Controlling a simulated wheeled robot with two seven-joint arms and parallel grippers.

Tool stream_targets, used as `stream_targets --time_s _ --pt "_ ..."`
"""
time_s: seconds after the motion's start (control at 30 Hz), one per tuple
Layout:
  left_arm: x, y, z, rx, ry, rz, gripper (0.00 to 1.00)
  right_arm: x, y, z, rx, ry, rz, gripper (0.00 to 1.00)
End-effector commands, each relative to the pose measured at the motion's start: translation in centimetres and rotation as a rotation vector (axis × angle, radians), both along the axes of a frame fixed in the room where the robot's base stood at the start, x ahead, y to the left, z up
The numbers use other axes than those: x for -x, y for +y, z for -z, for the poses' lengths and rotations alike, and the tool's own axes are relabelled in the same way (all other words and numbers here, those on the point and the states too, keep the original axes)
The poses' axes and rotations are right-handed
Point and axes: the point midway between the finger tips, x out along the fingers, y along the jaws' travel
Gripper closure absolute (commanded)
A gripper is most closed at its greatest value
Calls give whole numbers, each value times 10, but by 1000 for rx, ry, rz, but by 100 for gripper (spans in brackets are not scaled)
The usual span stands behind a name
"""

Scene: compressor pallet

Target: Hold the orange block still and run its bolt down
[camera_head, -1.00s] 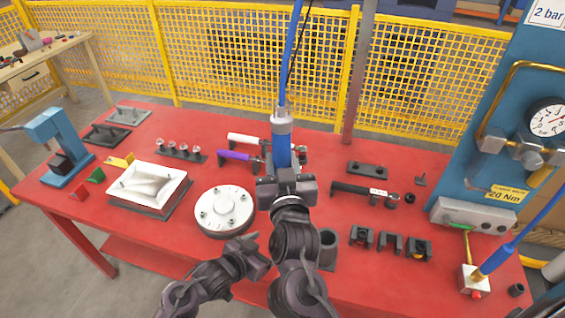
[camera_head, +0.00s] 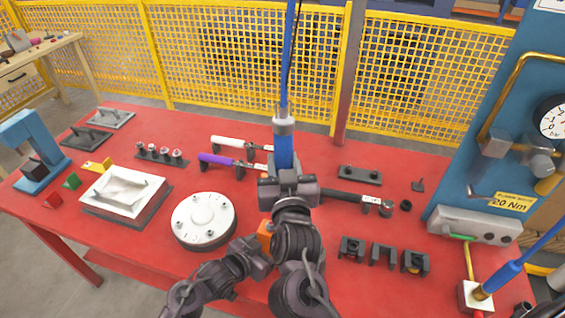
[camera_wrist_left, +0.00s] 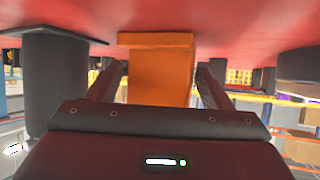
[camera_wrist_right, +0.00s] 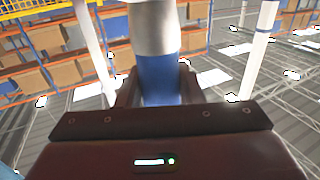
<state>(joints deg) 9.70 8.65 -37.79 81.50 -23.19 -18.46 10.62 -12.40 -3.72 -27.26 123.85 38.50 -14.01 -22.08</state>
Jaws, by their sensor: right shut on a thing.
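The orange block (camera_head: 265,232) stands on the red table, partly hidden behind my arms. It also shows in the left wrist view (camera_wrist_left: 161,72), between the left fingers. My left gripper (camera_head: 259,248) is at the block; its fingers stand open on either side, with thin gaps beside the block. My right gripper (camera_head: 287,178) is shut on the blue hanging tool (camera_head: 285,150), which also fills the middle of the right wrist view (camera_wrist_right: 160,78). The tool hangs upright on a blue hose; its lower end is hidden by my arm. I cannot see the bolt.
A round white plate (camera_head: 204,218) lies left of the block. Several black holders (camera_head: 383,255) stand to the right. A black-handled wrench (camera_head: 345,197) and a purple-handled one (camera_head: 218,160) lie behind. The blue gauge panel (camera_head: 500,120) stands at the right edge.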

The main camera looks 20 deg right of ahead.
Motion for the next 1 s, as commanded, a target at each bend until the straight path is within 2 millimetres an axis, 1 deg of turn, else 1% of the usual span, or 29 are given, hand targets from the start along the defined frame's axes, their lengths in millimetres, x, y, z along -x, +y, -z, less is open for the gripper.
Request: stream_targets --time_s 0.3,0.33,0.6,0.63,1.0 --pt "-1 1 2 0 1 0 27 0 0 -1 0 -5 -1 100" --pt "-1 1 2 0 1 0 29 0 0 -1 0 -5 -1 100" --pt "-1 1 2 0 1 0 64 0 0 -1 0 -5 -1 100" --pt "-1 1 2 0 1 0 66 0 0 -1 0 -5 -1 100" --pt "-1 1 2 0 1 0 67 0 0 -1 0 -5 -1 100"
